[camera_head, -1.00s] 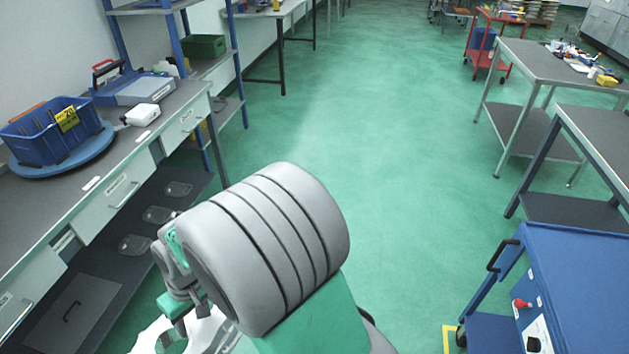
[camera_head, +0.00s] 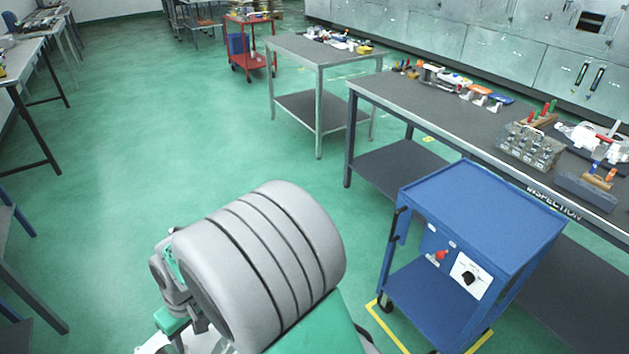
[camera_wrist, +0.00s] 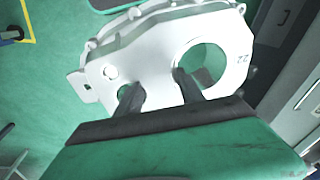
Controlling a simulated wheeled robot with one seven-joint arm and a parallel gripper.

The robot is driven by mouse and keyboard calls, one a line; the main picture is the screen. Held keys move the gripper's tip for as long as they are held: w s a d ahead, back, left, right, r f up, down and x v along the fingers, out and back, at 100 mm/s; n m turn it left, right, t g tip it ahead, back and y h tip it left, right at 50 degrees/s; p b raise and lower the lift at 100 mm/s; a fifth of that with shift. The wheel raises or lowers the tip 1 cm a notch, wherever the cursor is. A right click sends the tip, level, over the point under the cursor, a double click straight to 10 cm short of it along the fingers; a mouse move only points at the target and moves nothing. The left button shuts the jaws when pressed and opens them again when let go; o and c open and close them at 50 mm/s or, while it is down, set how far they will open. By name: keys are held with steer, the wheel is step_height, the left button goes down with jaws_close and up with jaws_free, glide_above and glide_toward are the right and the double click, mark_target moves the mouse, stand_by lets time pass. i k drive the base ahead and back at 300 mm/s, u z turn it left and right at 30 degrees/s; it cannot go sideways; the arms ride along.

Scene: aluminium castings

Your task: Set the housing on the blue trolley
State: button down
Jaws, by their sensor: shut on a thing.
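The housing (camera_wrist: 155,45) is a pale grey flat casting with a large round opening, a smaller hole and the number 22. In the wrist view my gripper (camera_wrist: 158,88) is shut on the web between the two holes, one finger at each hole. In the head view my own arm hides most of the housing; only pale bits show at the bottom edge. The blue trolley (camera_head: 480,215) stands at the right, apart from the housing. Its top is bare, and its front panel has a red knob and a black one.
The trolley stands in a yellow floor marking (camera_head: 385,325). Behind it runs a long inspection bench (camera_head: 440,110) with tools and parts. A grey table (camera_head: 300,50) and a red cart (camera_head: 248,60) stand farther back. The green floor at centre left is clear.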

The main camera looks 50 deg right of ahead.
mark_target(482, 207)
steer(key=z, duration=0.85)
steer(key=i, duration=1.35)
steer(key=z, duration=1.3)
steer(key=i, duration=0.9)
steer(key=z, duration=0.7)
